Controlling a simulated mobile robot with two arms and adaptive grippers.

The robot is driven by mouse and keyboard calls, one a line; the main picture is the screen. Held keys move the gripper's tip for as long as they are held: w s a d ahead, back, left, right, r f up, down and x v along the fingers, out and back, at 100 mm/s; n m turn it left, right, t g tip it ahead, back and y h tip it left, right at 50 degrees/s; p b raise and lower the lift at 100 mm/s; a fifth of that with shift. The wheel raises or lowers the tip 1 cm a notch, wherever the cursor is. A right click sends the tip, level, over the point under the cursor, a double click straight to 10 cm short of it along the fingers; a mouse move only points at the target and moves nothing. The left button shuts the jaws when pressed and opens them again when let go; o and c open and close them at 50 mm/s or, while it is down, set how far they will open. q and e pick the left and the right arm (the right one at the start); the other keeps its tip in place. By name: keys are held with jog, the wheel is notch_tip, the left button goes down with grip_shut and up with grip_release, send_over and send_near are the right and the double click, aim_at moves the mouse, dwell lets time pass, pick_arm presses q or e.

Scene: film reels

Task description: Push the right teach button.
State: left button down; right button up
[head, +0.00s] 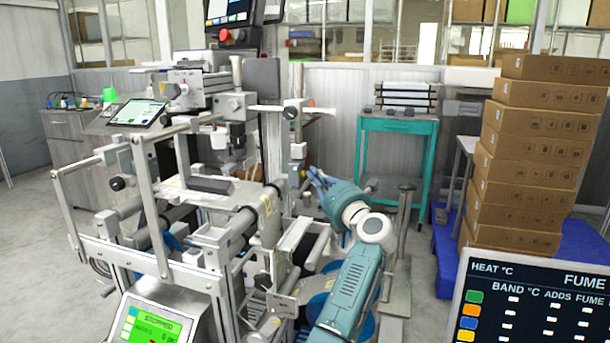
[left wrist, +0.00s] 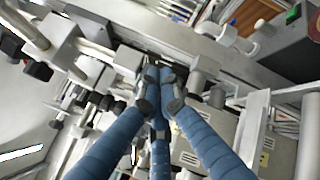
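My left gripper (head: 316,180) is at the middle of the head view, in among the machine's rollers and brackets on its right side. Its teal arm comes up from the bottom. In the left wrist view its blue fingers (left wrist: 157,82) come together at dark grey tips, with nothing visible between them. The tips are in front of grey metal machine parts; I cannot tell whether they touch. The reel machine (head: 205,200) fills the left and middle of the head view. I cannot make out a teach button on it. My right gripper is not in view.
A screen reading STOPPED (head: 157,325) is at the machine's lower front. A tablet (head: 137,112) sits at its left. A teal cart (head: 399,125) stands behind. Stacked cartons (head: 535,150) stand right on a blue pallet (head: 447,250). A panel (head: 530,305) covers the lower right corner.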

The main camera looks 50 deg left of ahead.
pick_arm(q)
jog(key=w+d+b, duration=0.1)
jog(key=w+d, duration=0.2)
jog(key=d, duration=0.2)
jog(key=shift+d, duration=0.15)
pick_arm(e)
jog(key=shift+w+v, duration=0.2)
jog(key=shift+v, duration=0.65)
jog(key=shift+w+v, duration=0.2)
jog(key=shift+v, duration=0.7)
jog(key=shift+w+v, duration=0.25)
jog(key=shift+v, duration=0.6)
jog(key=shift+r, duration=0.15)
